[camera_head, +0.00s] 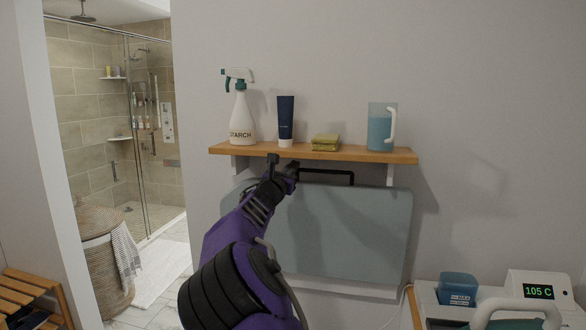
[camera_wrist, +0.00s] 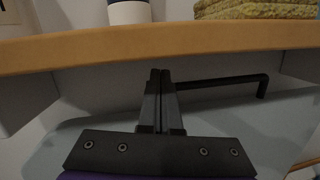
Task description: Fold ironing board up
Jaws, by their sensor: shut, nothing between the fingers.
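The ironing board (camera_head: 345,235) is a grey-blue panel standing flat and upright against the wall below a wooden shelf. A black bar handle (camera_head: 327,171) runs along its top edge; it also shows in the wrist view (camera_wrist: 222,82), right of the fingers. My gripper (camera_head: 283,168) is at the board's upper edge, just under the shelf front. In the wrist view my gripper (camera_wrist: 160,75) has its fingers together and empty, near the handle's left end. I cannot tell whether they touch the handle or board. My arm hides the board's left part.
The wooden shelf (camera_head: 225,149) is close above my gripper. It holds a starch spray bottle (camera_head: 240,115), a blue tube (camera_head: 286,120), folded sponges or cloths (camera_head: 325,143) and a blue jug (camera_head: 380,130). An iron station (camera_head: 540,291) reading 105 C stands lower right.

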